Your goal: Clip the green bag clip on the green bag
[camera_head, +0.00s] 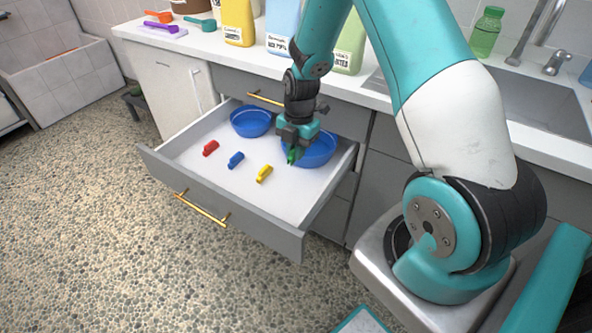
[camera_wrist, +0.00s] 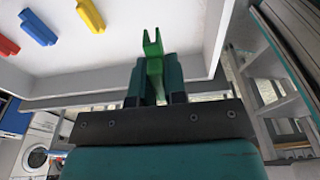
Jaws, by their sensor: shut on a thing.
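My gripper (camera_head: 292,150) is shut on the green bag clip (camera_head: 292,155), above the right part of the open drawer. In the wrist view the green clip (camera_wrist: 153,52) sticks up between my two fingers (camera_wrist: 156,85), with its forked end away from the palm. The green bag (camera_head: 349,48) stands upright on the counter, right of the blue bag. My arm hides part of it, and only part of its label shows.
The open drawer (camera_head: 195,150) holds a red clip (camera_head: 210,148), a blue clip (camera_head: 236,160), a yellow clip (camera_head: 264,174) and two blue bowls (camera_head: 251,121). A yellow bag (camera_head: 238,22) and a blue bag (camera_head: 283,25) stand on the counter. A green bottle (camera_head: 485,33) stands near the sink.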

